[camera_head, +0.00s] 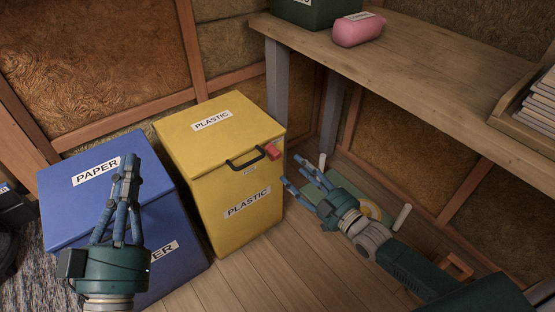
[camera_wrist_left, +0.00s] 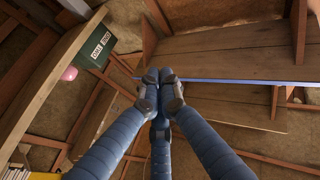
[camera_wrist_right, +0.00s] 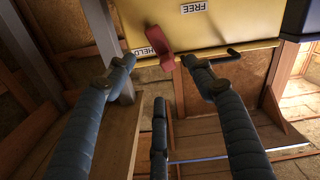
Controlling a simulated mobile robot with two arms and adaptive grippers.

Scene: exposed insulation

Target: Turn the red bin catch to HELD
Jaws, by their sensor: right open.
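The red bin catch (camera_head: 273,152) sits at the front lid edge of the yellow PLASTIC bin (camera_head: 262,188), right of the black handle (camera_head: 246,158). In the right wrist view the catch (camera_wrist_right: 160,45) hangs slightly tilted. A HELD label (camera_wrist_right: 144,52) is close beside it and a FREE label (camera_wrist_right: 196,6) is farther off. My right gripper (camera_head: 297,172) is open and empty, just right of the catch, with its fingers toward it. My left gripper (camera_head: 128,160) is over the blue bin; its fingertips meet in the left wrist view (camera_wrist_left: 163,77) with nothing visible between them.
The blue PAPER bin (camera_head: 66,207) stands left of the yellow bin. A wooden workbench (camera_head: 420,75) with grey legs is at the right, bearing a pink object (camera_head: 358,29) and a green box (camera_head: 303,12). A green item (camera_head: 350,188) lies on the floor behind my right gripper.

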